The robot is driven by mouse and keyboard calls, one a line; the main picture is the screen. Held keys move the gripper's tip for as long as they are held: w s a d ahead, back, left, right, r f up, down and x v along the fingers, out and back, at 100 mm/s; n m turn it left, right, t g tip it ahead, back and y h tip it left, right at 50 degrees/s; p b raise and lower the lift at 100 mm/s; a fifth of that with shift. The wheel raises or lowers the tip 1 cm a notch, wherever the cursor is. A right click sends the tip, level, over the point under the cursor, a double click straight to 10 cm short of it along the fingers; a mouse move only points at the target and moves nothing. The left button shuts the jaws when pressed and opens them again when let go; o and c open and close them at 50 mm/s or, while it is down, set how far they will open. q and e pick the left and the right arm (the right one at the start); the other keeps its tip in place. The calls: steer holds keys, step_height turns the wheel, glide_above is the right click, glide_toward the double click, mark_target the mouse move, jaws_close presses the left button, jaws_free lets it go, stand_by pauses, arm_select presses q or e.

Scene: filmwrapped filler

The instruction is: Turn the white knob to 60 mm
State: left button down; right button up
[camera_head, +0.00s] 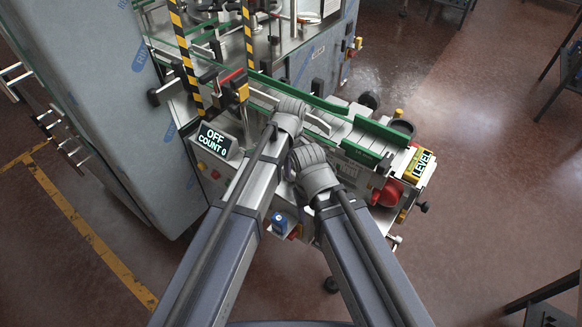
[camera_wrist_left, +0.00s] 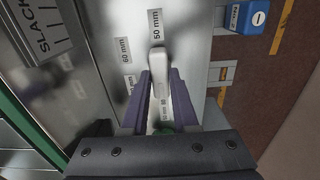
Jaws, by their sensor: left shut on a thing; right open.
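The white knob (camera_wrist_left: 159,62) is a long pale lever on a grey metal panel in the left wrist view. Its tip lies just below the 50 mm label (camera_wrist_left: 155,25). The 60 mm label (camera_wrist_left: 122,50) is to the left of the tip. My left gripper (camera_wrist_left: 163,88) is shut on the knob, with one purple finger along each side. In the head view my left gripper (camera_head: 289,112) is at the machine's front, and the knob is hidden there. My right gripper (camera_head: 313,168) is just below and right of it; its fingers are hidden by its own wrist.
An OFF, COUNT 0 display (camera_head: 213,140) stands left of the arms. A LEVEL sign (camera_head: 423,164) and a red round part (camera_head: 388,192) are on the right. A blue box (camera_wrist_left: 245,14) is at the wrist view's upper right. Green rails (camera_head: 375,140) run along the top.

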arm_select(q)
steer(key=shift+m, duration=0.3)
steer(key=m, duration=2.3)
stand_by(0.6)
steer(key=c, duration=0.7)
jaws_free()
